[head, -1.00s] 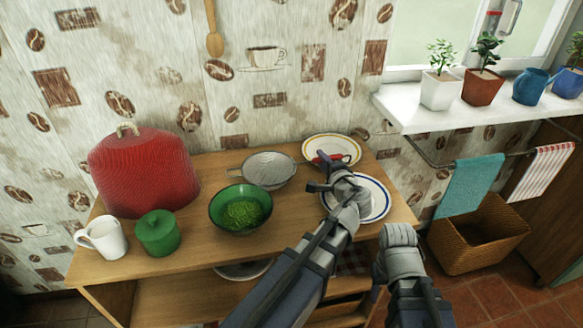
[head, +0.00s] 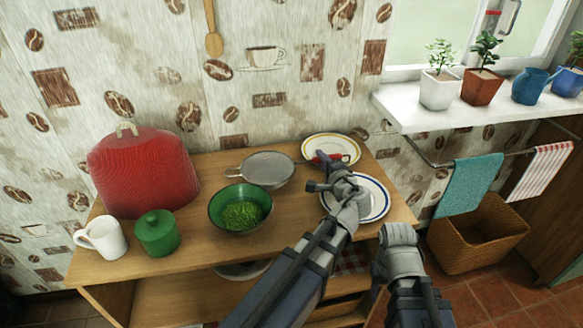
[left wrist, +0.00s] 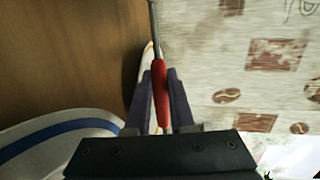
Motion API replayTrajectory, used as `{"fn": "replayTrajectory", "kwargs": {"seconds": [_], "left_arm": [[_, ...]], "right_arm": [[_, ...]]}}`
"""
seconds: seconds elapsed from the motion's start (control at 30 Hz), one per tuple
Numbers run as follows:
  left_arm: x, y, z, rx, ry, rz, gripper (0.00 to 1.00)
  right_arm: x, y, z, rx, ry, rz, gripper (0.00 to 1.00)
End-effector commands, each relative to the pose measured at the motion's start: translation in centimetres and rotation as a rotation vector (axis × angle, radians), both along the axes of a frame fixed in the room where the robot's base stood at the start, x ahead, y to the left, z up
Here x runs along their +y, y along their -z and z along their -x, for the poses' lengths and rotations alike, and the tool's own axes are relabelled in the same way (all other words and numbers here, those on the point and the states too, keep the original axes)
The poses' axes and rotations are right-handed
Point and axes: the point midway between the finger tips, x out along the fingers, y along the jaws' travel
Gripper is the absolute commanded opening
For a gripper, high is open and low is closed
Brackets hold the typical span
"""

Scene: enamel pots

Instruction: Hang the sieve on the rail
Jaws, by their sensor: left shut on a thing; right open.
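The sieve (head: 267,169) has a grey mesh bowl and a thin metal stem leading to a red handle. It sits at the back of the wooden shelf top, behind the green bowl. My left gripper (head: 331,166) is shut on the red handle, near the plates. In the left wrist view the red handle (left wrist: 160,90) lies between my fingers, its stem running upward; the mesh is out of that view. The metal rail (head: 432,160) runs under the window sill at the right, with towels on it. My right gripper (head: 396,240) is low at the shelf's front right corner, empty, its fingers hardly visible.
Two plates, one yellow-rimmed (head: 331,140) and one blue-rimmed (head: 378,200), lie around my left gripper. The green bowl (head: 222,197), green pot (head: 157,234), white mug (head: 104,239) and red cover (head: 145,175) stand leftward. Potted plants line the sill (head: 405,108); a teal towel (head: 470,185) hangs below.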

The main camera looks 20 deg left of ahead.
Motion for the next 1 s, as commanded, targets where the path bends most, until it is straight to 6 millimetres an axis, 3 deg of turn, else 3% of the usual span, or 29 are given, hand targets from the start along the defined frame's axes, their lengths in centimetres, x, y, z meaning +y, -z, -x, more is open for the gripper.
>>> {"fn": "replayTrajectory", "kwargs": {"seconds": [0.67, 1.0], "left_arm": [[0.0, -0.2, 0.0, 0.0, 0.0, 0.0, 0.0], [0.0, -3.3, 0.0, 0.0, 0.0, 0.0, 0.0]], "right_arm": [[0.0, -0.2, 0.0, 0.0, 0.0, 0.0, 0.5], [0.0, -3.3, 0.0, 0.0, 0.0, 0.0, 0.5]]}}
